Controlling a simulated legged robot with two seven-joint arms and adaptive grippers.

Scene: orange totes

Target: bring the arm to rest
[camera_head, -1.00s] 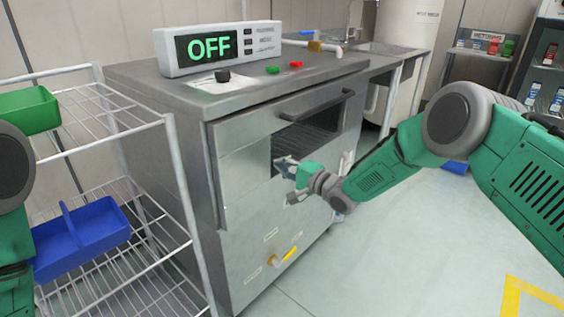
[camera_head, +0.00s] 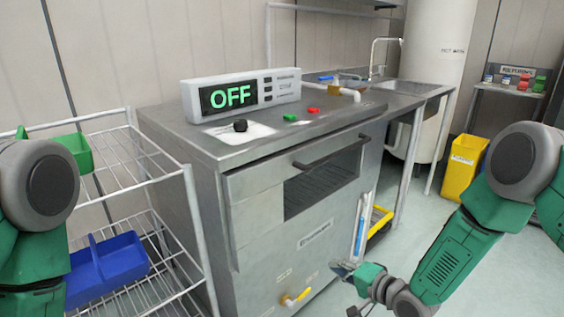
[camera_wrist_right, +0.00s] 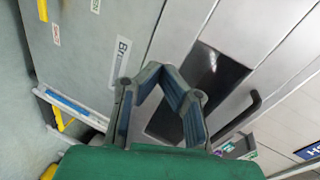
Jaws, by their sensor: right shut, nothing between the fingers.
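My right arm comes in from the right edge, bent at the elbow. Of my left arm only a grey joint and green link show at the left edge; its gripper is out of view.
The steel machine (camera_head: 262,228) carries a display reading OFF (camera_head: 240,95) and has a handle above its slot. A wire rack (camera_head: 186,215) at left holds a blue tray (camera_head: 105,270). A yellow bin (camera_head: 463,168) stands behind my right arm. Floor is clear around the right forearm.

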